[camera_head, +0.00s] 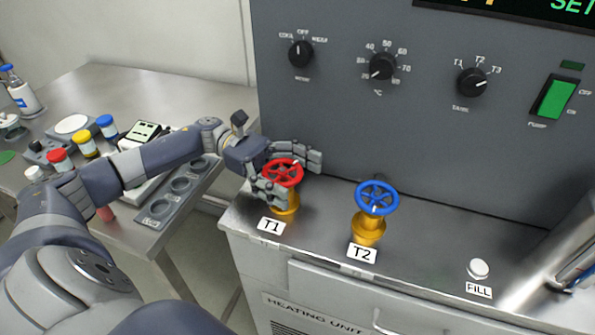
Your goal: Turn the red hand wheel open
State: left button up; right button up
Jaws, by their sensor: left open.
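The red hand wheel (284,173) sits on a yellow valve body (287,205) behind the T1 label (271,226), at the left of the heating unit's metal ledge. My left gripper (292,172) is open, with one finger on the far side of the wheel and one on the near side. The wheel lies between the fingers; I cannot tell whether they touch it. The near finger hides part of the wheel's left edge and of the valve body.
A blue hand wheel (377,197) on a yellow valve stands close to the right, behind the T2 label (362,253). The grey control panel (340,120) rises behind the ledge. A white FILL button (478,268) is at the right. A steel table (130,80) with colored-cap vials stands at the left.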

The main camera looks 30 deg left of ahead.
pick_arm(q)
jog(key=shift+d, duration=0.15)
jog(key=c, duration=1.1)
jog(key=shift+c, duration=0.6)
